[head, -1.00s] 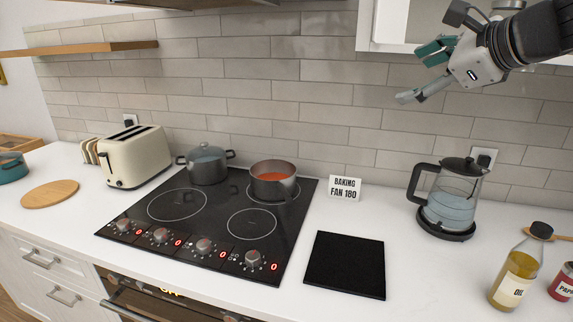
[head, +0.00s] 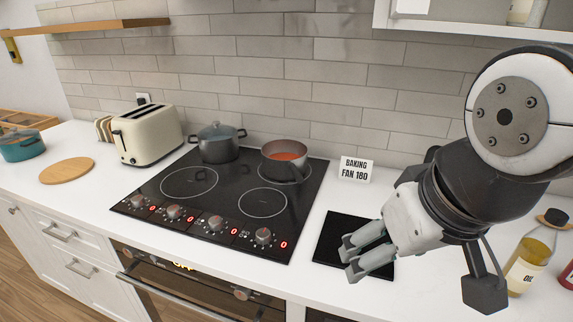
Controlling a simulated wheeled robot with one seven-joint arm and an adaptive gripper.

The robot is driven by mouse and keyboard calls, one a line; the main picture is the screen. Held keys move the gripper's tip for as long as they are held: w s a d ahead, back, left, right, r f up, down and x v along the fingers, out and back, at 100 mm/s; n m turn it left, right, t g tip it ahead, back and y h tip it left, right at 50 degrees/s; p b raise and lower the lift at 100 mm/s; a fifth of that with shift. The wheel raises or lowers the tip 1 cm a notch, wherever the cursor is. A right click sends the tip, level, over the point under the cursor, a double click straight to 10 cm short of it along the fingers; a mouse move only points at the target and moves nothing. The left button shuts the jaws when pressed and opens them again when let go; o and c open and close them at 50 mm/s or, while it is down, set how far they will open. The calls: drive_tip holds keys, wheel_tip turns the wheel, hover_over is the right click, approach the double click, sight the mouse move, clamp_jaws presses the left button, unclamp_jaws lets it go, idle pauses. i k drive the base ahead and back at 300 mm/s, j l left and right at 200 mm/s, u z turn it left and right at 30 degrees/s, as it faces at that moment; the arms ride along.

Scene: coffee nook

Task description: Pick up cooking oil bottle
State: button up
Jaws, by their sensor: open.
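The cooking oil bottle (head: 527,264) stands upright on the white counter at the right edge of the head view. It holds yellow oil, has a dark cap and a pale label reading OIL. My arm partly covers its left side. My gripper (head: 350,258) is open and empty, over the black square mat, with its fingers pointing left. It is well to the left of the bottle, with my wrist between them in the picture.
The black mat (head: 334,232) lies right of the black cooktop (head: 215,205), which carries a grey lidded pot (head: 217,146) and a pan of red food (head: 285,163). A BAKING FAN 180 sign (head: 355,170) stands behind the mat. A red container (head: 567,279) is beside the bottle.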

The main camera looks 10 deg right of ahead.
sight(532, 252)
drive_tip(key=z, duration=1.3)
drive_tip(key=l+u, duration=0.25)
drive_tip(key=l, duration=0.15)
drive_tip(key=k, duration=0.05)
